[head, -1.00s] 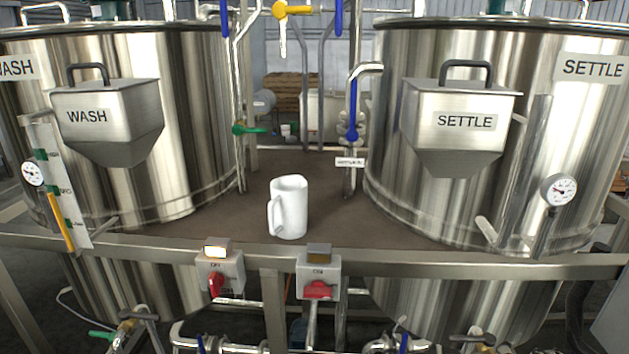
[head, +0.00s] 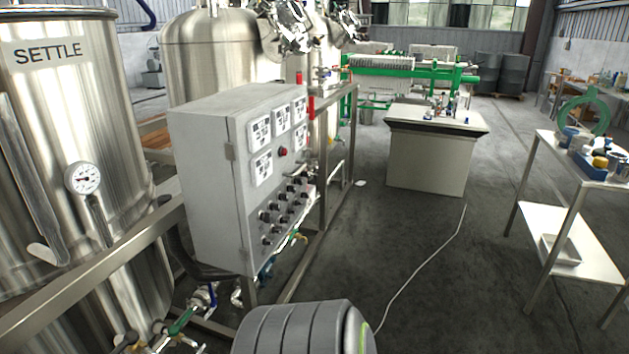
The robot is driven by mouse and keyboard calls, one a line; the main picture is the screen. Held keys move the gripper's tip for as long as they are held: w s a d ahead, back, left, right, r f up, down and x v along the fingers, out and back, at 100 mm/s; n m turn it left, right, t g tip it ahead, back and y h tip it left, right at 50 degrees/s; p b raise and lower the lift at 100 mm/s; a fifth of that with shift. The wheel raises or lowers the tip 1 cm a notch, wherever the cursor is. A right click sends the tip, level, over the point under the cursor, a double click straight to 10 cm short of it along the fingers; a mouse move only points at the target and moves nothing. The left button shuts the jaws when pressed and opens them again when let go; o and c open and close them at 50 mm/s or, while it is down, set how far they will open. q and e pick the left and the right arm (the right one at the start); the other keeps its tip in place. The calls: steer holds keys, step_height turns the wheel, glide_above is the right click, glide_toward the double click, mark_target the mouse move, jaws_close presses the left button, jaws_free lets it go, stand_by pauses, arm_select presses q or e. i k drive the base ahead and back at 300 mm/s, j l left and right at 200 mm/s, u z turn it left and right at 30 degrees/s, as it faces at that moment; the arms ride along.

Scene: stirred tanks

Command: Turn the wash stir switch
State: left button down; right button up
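The grey control cabinet (head: 208,190) stands right of the SETTLE tank, seen at an angle. Its front panel carries several white square displays (head: 262,168), a red button (head: 283,152) and several rows of small black knob switches (head: 276,217). The labels by the switches are too small to read, so I cannot tell which one is the wash stir switch or how it is set. The WASH tank is out of view. Neither of my grippers is in view.
The SETTLE tank (head: 62,110) with its gauge (head: 84,178) and steel frame rail (head: 95,250) is at left. Pipes and valves (head: 180,320) sit low before the cabinet. A white-sided bench (head: 428,160) and a shelf table (head: 575,175) stand right. Floor between is open, crossed by a cable (head: 437,250).

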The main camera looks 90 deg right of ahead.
mark_target(265, 218)
steer(key=z, duration=2.55)
